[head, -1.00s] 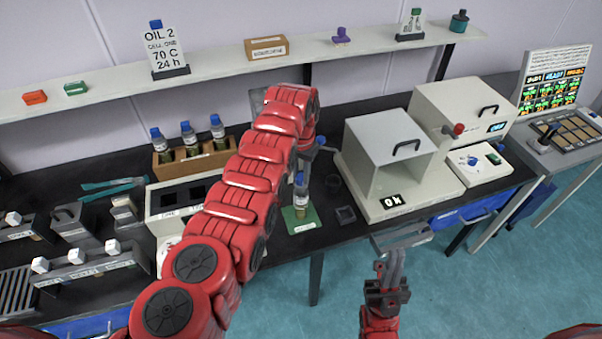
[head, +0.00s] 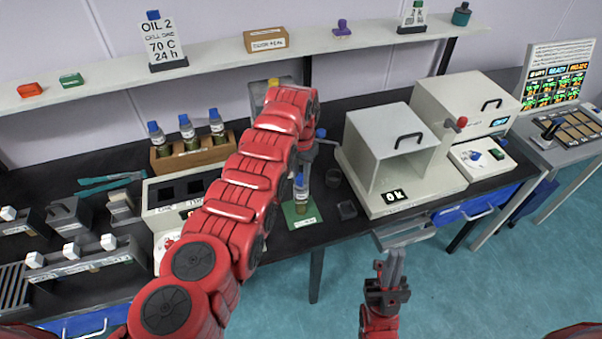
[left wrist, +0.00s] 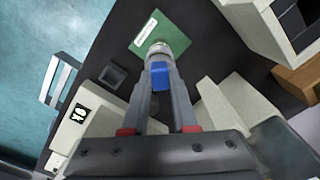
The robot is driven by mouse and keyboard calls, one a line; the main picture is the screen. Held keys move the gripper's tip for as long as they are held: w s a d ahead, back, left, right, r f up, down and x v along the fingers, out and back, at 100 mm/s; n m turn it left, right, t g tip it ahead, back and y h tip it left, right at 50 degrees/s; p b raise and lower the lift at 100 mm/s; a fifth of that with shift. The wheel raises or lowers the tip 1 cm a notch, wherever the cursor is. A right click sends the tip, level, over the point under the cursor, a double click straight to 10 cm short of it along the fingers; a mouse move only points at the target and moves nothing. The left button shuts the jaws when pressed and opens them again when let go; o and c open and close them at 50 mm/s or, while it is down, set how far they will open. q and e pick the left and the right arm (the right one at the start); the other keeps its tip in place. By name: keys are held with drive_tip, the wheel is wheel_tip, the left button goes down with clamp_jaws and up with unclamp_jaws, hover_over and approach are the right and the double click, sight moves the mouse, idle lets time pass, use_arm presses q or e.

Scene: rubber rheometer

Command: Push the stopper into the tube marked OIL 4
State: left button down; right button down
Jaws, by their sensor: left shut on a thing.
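A clear tube (head: 303,202) with dark contents stands upright on a green mat (head: 315,214) on the black bench; its marking is not readable. The blue stopper (head: 299,180) is at its top. My left gripper (left wrist: 162,80) is shut on the blue stopper (left wrist: 161,70), with a fingertip on each side, and points down at the tube. In the left wrist view the tube's pale top (left wrist: 160,48) lies just beyond the stopper. I cannot tell how deep the stopper sits. My right gripper (head: 395,258) is low, in front of the bench, with nothing visible in it.
A small dark square holder (head: 347,210) stands right of the mat, then a white open-front chamber (head: 392,150). A wooden rack (head: 185,163) holds several blue-capped tubes at the left. A shelf (head: 215,58) carrying an OIL 2 sign (head: 162,40) runs behind.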

use_arm(q)
drive_tip(key=shift+f, duration=0.15)
drive_tip(key=c, duration=0.6)
unclamp_jaws()
drive_tip(key=shift+r+p, duration=0.3)
drive_tip(key=shift+r, duration=2.7)
